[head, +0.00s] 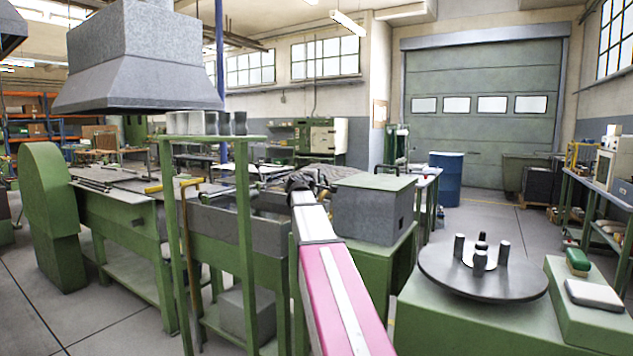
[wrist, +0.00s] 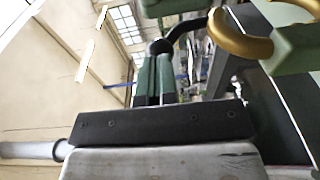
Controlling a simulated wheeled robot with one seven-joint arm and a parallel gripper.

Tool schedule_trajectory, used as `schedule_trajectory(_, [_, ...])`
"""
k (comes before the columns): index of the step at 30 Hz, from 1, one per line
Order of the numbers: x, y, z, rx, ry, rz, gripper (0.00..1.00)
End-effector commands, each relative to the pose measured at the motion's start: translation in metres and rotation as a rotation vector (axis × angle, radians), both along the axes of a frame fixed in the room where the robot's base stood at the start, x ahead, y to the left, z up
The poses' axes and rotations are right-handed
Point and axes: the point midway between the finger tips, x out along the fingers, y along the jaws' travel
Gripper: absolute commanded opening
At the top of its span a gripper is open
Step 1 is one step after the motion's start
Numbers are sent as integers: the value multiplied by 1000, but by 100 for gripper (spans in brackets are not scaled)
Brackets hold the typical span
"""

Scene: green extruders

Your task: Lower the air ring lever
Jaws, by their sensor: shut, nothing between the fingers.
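In the wrist view, my gripper (wrist: 154,68) has its two grey-green fingers shut side by side, with nothing between them. A black curved lever with a round knob (wrist: 161,46) shows right at the fingertips; it looks like the air ring lever. I cannot tell whether the fingers touch it. In the head view, my arm reaches away to a dark end near the grey box, and the lever cannot be made out there.
A grey box (head: 372,212) on a green stand is just right of my arm. A green frame (head: 245,215) and a grey trough stand to its left. A round dark plate with short posts (head: 483,272) is at the front right. Open floor (head: 500,225) lies toward the shutter door.

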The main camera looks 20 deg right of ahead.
Motion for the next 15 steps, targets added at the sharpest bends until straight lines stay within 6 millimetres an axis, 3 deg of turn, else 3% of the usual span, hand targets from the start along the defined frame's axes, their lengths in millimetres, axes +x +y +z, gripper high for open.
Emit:
schedule_trajectory(7, [1, -1, 0, 0, 0, 0, 0])
schedule_trajectory(15, [12, -15, 3, -1, 0, 0, 0])
